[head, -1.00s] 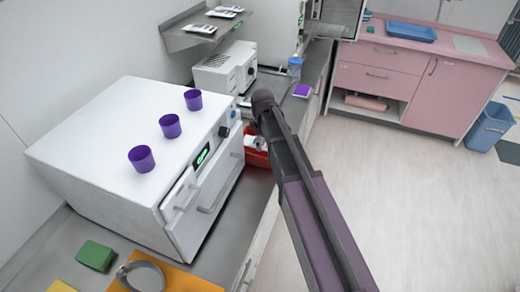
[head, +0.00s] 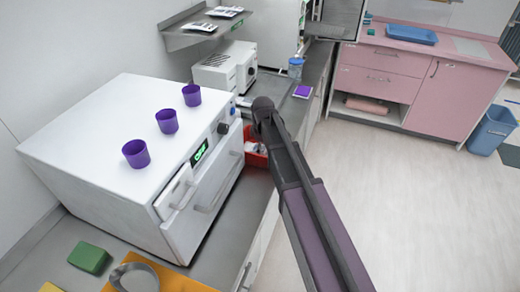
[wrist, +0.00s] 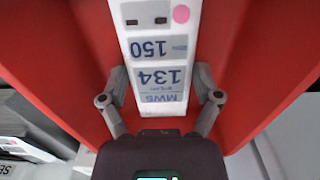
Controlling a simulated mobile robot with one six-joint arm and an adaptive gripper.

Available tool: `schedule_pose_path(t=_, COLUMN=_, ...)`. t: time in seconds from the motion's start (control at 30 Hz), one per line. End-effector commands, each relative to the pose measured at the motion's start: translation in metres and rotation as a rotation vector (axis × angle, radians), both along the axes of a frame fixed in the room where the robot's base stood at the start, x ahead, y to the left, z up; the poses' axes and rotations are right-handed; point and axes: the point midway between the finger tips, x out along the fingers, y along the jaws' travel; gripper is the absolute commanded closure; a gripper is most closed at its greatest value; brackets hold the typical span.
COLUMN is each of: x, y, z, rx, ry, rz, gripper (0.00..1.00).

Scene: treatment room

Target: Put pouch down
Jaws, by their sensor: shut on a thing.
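The pouch (wrist: 157,60) is a white strip with a pink dot and printed text, "MWS 134" and "150", upside down in the wrist view. My gripper (wrist: 160,88) has a finger on each side of it and is shut on it. The pouch is over or inside a red bin (wrist: 250,65), whose red walls fill both sides of the wrist view. In the head view the red bin (head: 254,159) is on the counter beside the white steriliser, partly behind my arm. My fingers are hidden there, and I cannot tell whether the pouch touches the bin floor.
The white steriliser (head: 110,140) with three purple cups on top stands left of the bin. A smaller white device (head: 218,74), a blue-lidded jar (head: 295,68) and a purple-and-white item (head: 303,91) are farther back. A green block (head: 89,258) lies at the front left.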

Motion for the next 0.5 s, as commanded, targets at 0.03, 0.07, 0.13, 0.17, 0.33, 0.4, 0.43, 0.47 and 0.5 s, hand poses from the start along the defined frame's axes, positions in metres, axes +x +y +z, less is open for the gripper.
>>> schedule_pose_path(t=0.03, x=0.0001, y=-0.0001, z=-0.0021, rx=0.000, ry=0.000, rz=0.000, gripper=0.61)
schedule_pose_path(t=0.07, x=0.0000, y=-0.0001, z=-0.0030, rx=0.000, ry=0.000, rz=0.000, gripper=0.61)
schedule_pose_path(t=0.13, x=0.0000, y=-0.0002, z=-0.0037, rx=0.000, ry=0.000, rz=0.000, gripper=0.16)
schedule_pose_path(t=0.17, x=0.0000, y=-0.0002, z=-0.0029, rx=0.000, ry=0.000, rz=0.000, gripper=0.07)
schedule_pose_path(t=0.33, x=0.0001, y=-0.0003, z=-0.0028, rx=0.000, ry=0.000, rz=0.000, gripper=0.00)
schedule_pose_path(t=0.4, x=0.0001, y=-0.0003, z=-0.0027, rx=0.000, ry=0.000, rz=-0.001, gripper=0.00)
schedule_pose_path(t=0.43, x=0.0000, y=-0.0004, z=-0.0027, rx=0.000, ry=0.000, rz=-0.001, gripper=0.00)
schedule_pose_path(t=0.47, x=0.0000, y=-0.0004, z=-0.0027, rx=0.000, ry=0.000, rz=-0.001, gripper=0.00)
schedule_pose_path(t=0.5, x=0.0000, y=-0.0004, z=-0.0027, rx=0.000, ry=0.000, rz=-0.001, gripper=0.00)
